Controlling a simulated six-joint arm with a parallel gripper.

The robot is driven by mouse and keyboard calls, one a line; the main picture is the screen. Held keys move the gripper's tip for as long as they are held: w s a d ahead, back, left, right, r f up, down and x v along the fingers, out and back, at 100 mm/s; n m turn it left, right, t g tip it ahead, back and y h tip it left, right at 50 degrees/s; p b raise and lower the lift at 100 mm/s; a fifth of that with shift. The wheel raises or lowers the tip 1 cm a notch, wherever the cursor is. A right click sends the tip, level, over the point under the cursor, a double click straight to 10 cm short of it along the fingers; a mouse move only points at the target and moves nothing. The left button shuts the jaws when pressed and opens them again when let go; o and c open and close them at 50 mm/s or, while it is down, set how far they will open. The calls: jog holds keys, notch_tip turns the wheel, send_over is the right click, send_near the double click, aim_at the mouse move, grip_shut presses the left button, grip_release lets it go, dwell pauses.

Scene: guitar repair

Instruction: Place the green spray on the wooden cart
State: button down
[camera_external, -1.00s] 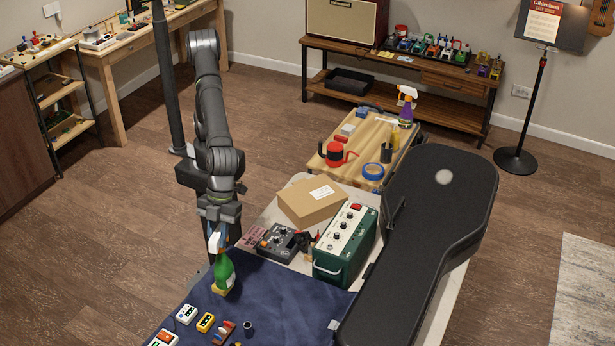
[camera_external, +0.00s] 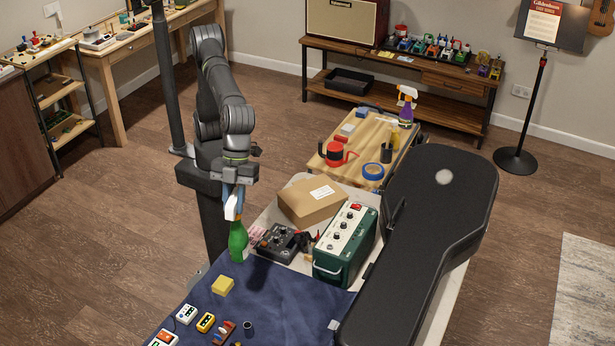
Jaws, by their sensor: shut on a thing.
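The green spray (camera_external: 238,240) is a green bottle with a white trigger head. It hangs upright from my gripper (camera_external: 234,196), which is shut on its white head. The bottle is above the far left part of the blue cloth, near the pedal board. The wooden cart (camera_external: 352,141) stands farther back, beyond the cardboard box. Its top holds a red and black pot-like thing (camera_external: 336,153), a roll of blue tape (camera_external: 373,171), a dark cup and a purple spray bottle (camera_external: 406,104).
A cardboard box (camera_external: 311,203), a green amplifier (camera_external: 346,246) and a black guitar case (camera_external: 420,240) lie on the table. A yellow block (camera_external: 222,286) and several small pedals sit on the blue cloth (camera_external: 285,292). Some bare wood shows on the cart top.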

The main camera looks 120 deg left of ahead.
jog(key=w+a+r+n+t, duration=0.15)
jog(key=w+a+n, duration=0.25)
jog(key=w+a, duration=1.65)
jog(key=w+a+n+y, duration=0.1)
jog(key=w+a, duration=0.3)
jog(key=a, duration=0.6)
jog(key=w+a+n+t, duration=0.1)
jog(key=w+a+n, duration=0.15)
jog(key=a, duration=0.65)
jog(key=w+a+n+y, duration=0.1)
jog(key=w+a, duration=0.3)
jog(key=a, duration=0.6)
jog(key=s+a+n+y, duration=0.1)
jog(key=s+a+n, duration=0.1)
jog(key=a, duration=1.4)
jog(key=s+a+n, duration=0.2)
jog(key=a, duration=1.4)
jog(key=s+a+f+n+t+y, duration=0.1)
jog(key=s+a+f, duration=0.1)
jog(key=s+a, duration=0.8)
jog(key=s+a+f+n, duration=0.15)
jog(key=s+a, duration=0.45)
jog(key=a, duration=0.7)
notch_tip(320, 180, down, 20)
jog(key=shift+w+r, duration=0.25)
jog(key=shift+a, duration=0.1)
